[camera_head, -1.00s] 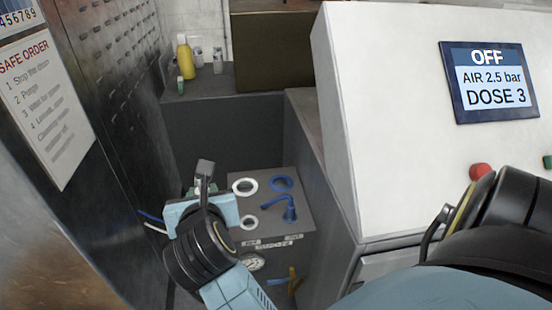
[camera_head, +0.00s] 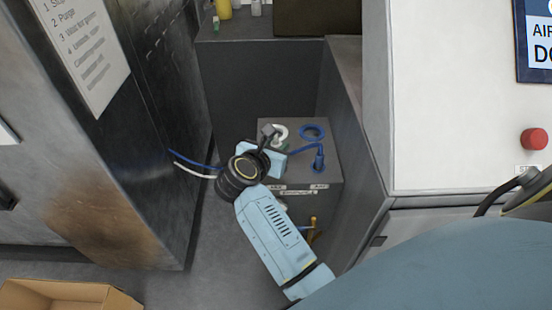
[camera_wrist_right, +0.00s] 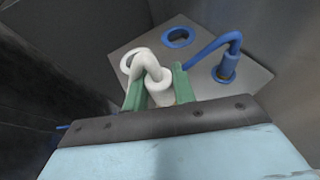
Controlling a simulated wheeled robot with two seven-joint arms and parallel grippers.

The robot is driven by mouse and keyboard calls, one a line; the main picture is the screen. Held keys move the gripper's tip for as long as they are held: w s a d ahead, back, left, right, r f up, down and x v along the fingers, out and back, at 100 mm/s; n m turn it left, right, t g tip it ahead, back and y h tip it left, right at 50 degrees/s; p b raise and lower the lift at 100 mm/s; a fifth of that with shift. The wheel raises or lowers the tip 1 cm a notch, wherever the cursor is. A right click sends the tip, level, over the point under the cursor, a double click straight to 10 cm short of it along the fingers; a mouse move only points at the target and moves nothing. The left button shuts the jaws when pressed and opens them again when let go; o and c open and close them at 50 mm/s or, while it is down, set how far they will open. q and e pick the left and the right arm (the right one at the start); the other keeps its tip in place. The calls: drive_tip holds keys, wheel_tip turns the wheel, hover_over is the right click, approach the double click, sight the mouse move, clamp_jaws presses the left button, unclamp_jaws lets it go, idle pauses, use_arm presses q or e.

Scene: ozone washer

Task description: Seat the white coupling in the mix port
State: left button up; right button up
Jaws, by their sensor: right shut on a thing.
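My right gripper (camera_head: 270,140) is over the left part of the grey box top (camera_head: 328,160). In the right wrist view its green fingers (camera_wrist_right: 158,90) are shut on the white coupling (camera_wrist_right: 158,82). A thick white curved part is above and left of the coupling; a white ring (camera_head: 281,131) on the box partly shows behind the gripper in the head view. I cannot tell whether the coupling touches a port. The port labels (camera_head: 300,188) are too small to read. My left gripper is not in view.
A blue ring (camera_head: 312,132) and a blue coupling with its hose (camera_head: 318,160) are on the box's right side. Blue and white hoses (camera_head: 195,165) run from the dark cabinet (camera_head: 150,150). A white console (camera_head: 440,110) stands right. An open carton (camera_head: 60,294) is lower left.

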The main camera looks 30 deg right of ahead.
drive_tip(key=shift+f, duration=1.85)
drive_tip(key=shift+f+b, duration=0.25)
drive_tip(key=shift+b, duration=0.15)
drive_tip(key=o, duration=1)
drive_tip(key=shift+o, duration=0.2)
drive_tip(key=shift+r, duration=0.15)
drive_tip(key=shift+r+p, duration=0.2)
drive_tip(key=shift+p, duration=0.1)
drive_tip(key=v, duration=0.7)
drive_tip(key=shift+s+a, duration=0.2)
drive_tip(key=shift+a, duration=0.05)
